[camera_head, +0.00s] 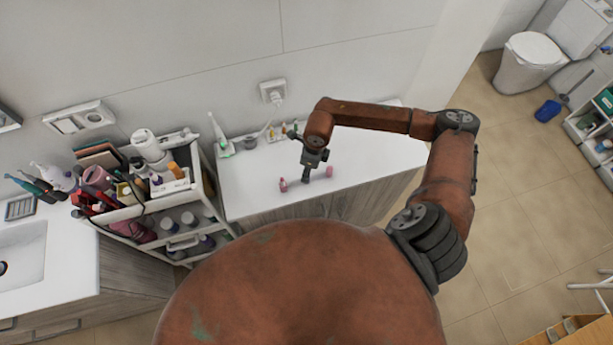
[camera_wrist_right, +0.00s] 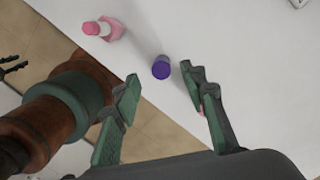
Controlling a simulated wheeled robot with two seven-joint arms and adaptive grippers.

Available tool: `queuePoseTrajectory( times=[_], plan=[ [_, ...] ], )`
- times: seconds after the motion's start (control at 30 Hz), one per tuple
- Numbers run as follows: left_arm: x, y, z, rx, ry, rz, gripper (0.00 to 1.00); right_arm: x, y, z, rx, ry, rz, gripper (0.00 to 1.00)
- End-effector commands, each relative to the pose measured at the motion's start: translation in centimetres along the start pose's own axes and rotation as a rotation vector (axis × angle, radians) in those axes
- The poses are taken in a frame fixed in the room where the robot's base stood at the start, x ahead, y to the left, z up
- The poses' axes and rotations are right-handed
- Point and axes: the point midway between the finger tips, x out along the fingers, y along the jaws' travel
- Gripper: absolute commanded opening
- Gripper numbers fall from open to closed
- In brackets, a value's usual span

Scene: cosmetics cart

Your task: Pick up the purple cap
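The purple cap (camera_wrist_right: 161,67) stands on the white counter (camera_wrist_right: 200,20); in the wrist view it lies beyond my right gripper (camera_wrist_right: 160,88), between the lines of its two fingers. The fingers are spread and nothing is between them. In the head view my right gripper (camera_head: 306,179) points down over the counter, and I cannot make out the cap there.
Two small pink items, left (camera_head: 283,185) and right (camera_head: 329,172), flank my right gripper in the head view. A cart (camera_head: 190,198) crowded with cosmetics stands left of the counter. An upright toothbrush (camera_head: 220,135) and small bottles stand at the back.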

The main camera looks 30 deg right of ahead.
Motion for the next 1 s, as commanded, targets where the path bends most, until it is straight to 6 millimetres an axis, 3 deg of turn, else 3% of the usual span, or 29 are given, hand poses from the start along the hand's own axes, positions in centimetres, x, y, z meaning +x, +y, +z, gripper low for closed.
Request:
queuePoseTrajectory(
  times=[0.13, 0.3, 0.57, 1.0],
  plan=[
    [-1.5, -0.1, -0.2, 0.0, 0.001, 0.0, 0.32, 1.9, -0.2, 0.1, 0.002, 0.0, 0.004, 0.39],
    [-1.8, -0.1, -0.2, 0.0, 0.001, 0.0, 0.32, 4.0, -0.2, 0.1, 0.001, -0.002, 0.003, 0.39],
    [-1.7, -0.1, -0.2, 0.0, 0.0, 0.0, 0.32, 4.4, -0.2, 0.1, 0.0, -0.002, 0.002, 0.39],
    [-1.7, -0.1, -0.2, 0.001, 0.0, 0.0, 0.32, 4.3, -0.2, 0.1, 0.0, -0.003, 0.003, 0.09]
  ],
)
